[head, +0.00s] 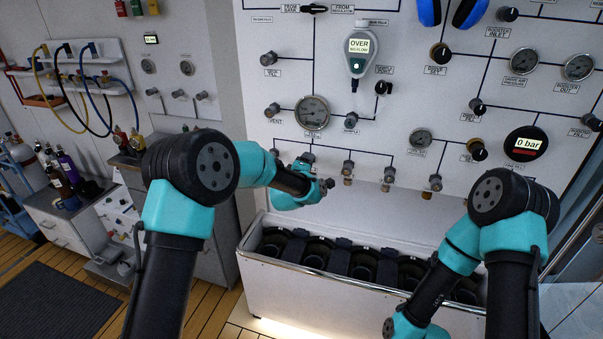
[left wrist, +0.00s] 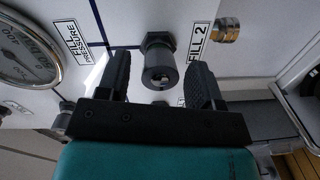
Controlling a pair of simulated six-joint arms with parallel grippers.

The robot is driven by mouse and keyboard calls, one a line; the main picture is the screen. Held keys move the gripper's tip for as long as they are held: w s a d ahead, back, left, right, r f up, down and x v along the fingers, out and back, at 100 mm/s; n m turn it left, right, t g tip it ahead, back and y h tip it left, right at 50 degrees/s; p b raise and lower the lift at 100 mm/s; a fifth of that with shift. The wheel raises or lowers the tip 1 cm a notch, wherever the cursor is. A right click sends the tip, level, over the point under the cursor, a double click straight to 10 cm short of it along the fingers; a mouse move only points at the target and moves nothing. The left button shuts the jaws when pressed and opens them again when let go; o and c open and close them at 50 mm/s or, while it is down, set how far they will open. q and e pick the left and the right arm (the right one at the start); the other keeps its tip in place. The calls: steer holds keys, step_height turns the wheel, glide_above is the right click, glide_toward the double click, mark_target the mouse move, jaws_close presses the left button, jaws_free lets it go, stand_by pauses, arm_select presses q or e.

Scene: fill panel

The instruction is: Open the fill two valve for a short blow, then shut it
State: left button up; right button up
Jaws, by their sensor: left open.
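The fill two valve (left wrist: 160,62) is a dark knob with a grey end on the white panel, beside the FILL 2 label (left wrist: 197,42) in the left wrist view. My left gripper (left wrist: 160,72) is open, with one finger on each side of the knob. Gaps show between the knob and both fingers, so it is not gripped. In the head view my left arm reaches to the lower row of valves, and its wrist hides most of its jaws. My right arm hangs at the lower right; its jaws are not visible.
A brass fitting (left wrist: 228,31) sticks out near the label, and a fill pressure gauge (left wrist: 28,55) is at the left. Other row valves (head: 390,173) stand close to the right. Below is a white trough (head: 300,272) with black holders.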

arm_select(q)
steer(key=v, duration=1.7)
steer(key=shift+s, duration=0.15)
stand_by(1.8)
steer(key=n, duration=1.2)
steer(key=d+n, duration=0.1)
steer(key=n, duration=0.5)
steer(key=shift+f+n+t+y, duration=0.35)
steer(key=shift+n+t+y, duration=0.05)
steer(key=shift+d, duration=0.1)
steer(key=x, duration=1.7)
